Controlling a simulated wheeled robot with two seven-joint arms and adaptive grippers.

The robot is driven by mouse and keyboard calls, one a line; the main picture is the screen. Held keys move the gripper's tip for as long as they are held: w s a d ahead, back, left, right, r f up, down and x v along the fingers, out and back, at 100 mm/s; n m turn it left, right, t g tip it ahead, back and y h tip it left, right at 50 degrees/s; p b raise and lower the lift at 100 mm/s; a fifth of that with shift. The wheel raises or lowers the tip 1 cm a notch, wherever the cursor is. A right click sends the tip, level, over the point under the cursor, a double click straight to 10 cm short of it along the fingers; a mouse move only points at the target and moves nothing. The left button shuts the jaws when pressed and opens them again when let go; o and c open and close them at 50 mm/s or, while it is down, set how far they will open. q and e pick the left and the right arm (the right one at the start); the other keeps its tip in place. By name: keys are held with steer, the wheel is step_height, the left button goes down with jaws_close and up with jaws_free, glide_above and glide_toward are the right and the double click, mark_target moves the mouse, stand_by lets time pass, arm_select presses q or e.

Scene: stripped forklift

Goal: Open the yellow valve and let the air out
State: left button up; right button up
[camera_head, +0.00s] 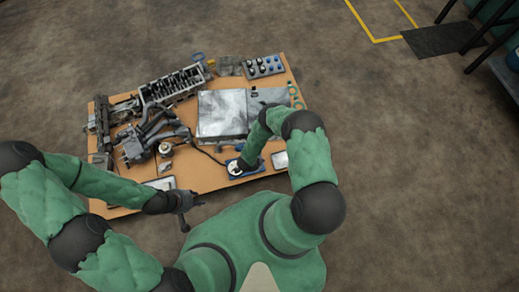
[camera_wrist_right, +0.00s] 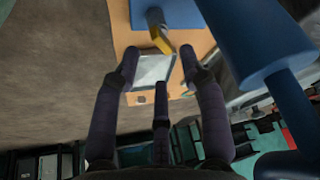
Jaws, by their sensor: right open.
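The yellow valve (camera_wrist_right: 161,40) shows in the right wrist view as a short yellow handle on a grey fitting under a blue body (camera_wrist_right: 170,12). My right gripper (camera_wrist_right: 160,65) is open and empty, its fingers spread below the valve in that picture and apart from it. In the head view my right arm reaches down to a blue unit (camera_head: 236,169) at the table's near edge; its gripper is mostly hidden there. My left gripper (camera_head: 187,205) hangs off the table's near edge with nothing visible in it; its finger opening is too small to judge.
The wooden table (camera_head: 240,186) carries an engine block (camera_head: 172,85), dark pipes (camera_head: 150,135), a silver panel (camera_head: 222,113) and a tray of round parts (camera_head: 264,67). In the wrist view a large blue cylinder (camera_wrist_right: 262,45) stands close beside the right finger.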

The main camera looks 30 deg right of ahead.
steer(key=shift+b+x, duration=0.75)
steer(key=shift+x, duration=1.3)
jaws_close()
